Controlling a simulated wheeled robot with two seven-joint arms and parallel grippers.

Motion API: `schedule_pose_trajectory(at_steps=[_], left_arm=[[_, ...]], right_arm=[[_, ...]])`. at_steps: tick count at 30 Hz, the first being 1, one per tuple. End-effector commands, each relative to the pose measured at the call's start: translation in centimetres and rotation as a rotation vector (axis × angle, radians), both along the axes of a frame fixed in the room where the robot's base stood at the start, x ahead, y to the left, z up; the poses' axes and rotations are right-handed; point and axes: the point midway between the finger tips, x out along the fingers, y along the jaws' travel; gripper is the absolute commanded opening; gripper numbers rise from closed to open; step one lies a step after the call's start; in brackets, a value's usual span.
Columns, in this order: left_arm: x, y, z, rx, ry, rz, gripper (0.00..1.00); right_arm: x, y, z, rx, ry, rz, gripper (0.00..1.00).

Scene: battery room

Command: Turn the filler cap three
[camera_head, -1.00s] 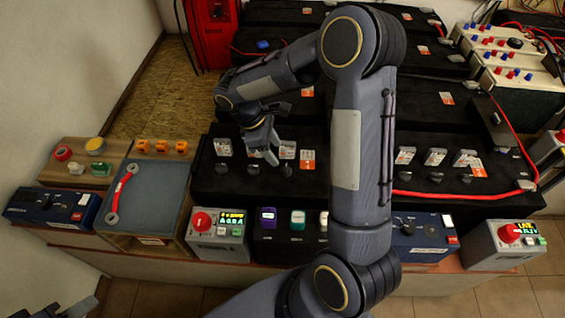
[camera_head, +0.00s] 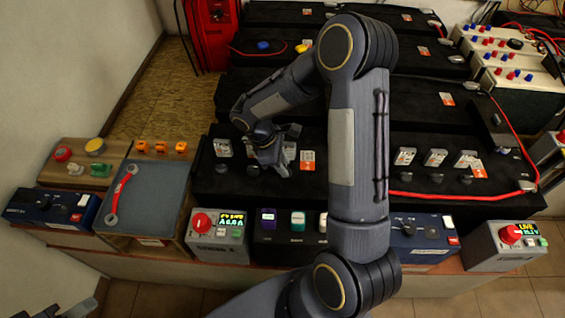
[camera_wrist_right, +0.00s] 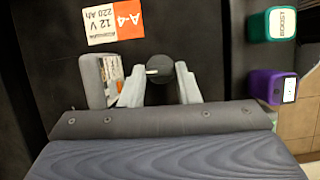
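In the wrist view a round black filler cap (camera_wrist_right: 159,68) with a short pale mark stands between the two pale fingers of my right gripper (camera_wrist_right: 159,80). The fingers are apart, one on each side of the cap; firm contact does not show. In the head view my right gripper (camera_head: 280,168) is low at the front row of the black battery and hides most of this cap. Two more black caps, one at the left end (camera_head: 222,170) and one beside the gripper (camera_head: 253,170), show to its left. Part of my left gripper (camera_head: 80,309) shows at the bottom left corner; its fingers are unclear.
An orange and white A-4 label (camera_wrist_right: 113,23) lies beside the cap. A purple button (camera_wrist_right: 272,87) and a green button (camera_wrist_right: 272,24) stand to the right. A grey box with a red knob (camera_head: 202,221) stands in front of the battery. A red cable (camera_head: 440,194) runs along the battery's right.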

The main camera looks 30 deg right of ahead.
Motion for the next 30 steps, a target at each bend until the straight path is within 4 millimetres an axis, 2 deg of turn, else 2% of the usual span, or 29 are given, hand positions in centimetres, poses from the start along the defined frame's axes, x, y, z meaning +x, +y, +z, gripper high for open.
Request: schedule_pose_trajectory(at_steps=[1,3,14,20,30], left_arm=[[0.00,0.00,0.00,0.000,0.000,0.000,0.36],[0.00,0.00,0.00,0.000,0.000,0.000,0.36],[0.00,0.00,-0.02,0.000,0.000,0.000,0.36],[0.00,0.00,-0.06,0.000,0.000,0.000,0.36],[0.00,0.00,0.00,0.000,0.000,0.000,0.36]], right_arm=[[0.00,0.01,0.02,0.000,0.000,0.000,0.16],[0.00,0.02,0.03,0.000,0.000,0.000,0.06],[0.11,-0.01,0.05,0.000,-0.001,-0.059,0.06],[0.23,-0.13,0.07,-0.001,-0.001,-0.186,0.06],[0.39,-0.39,0.09,0.000,-0.002,-0.500,0.06]])
